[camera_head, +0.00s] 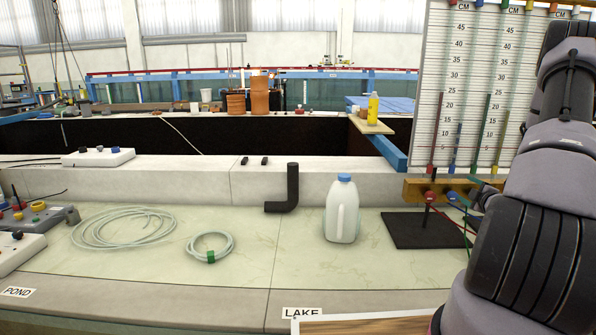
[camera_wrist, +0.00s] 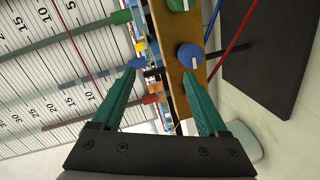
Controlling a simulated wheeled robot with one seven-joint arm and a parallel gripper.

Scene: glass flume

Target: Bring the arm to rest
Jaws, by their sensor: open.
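My arm (camera_head: 535,210) rises along the right side of the head view, in front of the right end of the worktop. My gripper (camera_wrist: 160,90) shows in the wrist view with its two green fingers spread apart and nothing held between them. Past the fingertips is a wooden block (camera_wrist: 192,75) with a blue knob (camera_wrist: 189,56) and a green knob (camera_wrist: 181,4). I cannot tell whether a finger touches the block.
A centimetre-scale board (camera_head: 470,85) with coloured tubes stands close by my arm. The worktop's front middle is clear.

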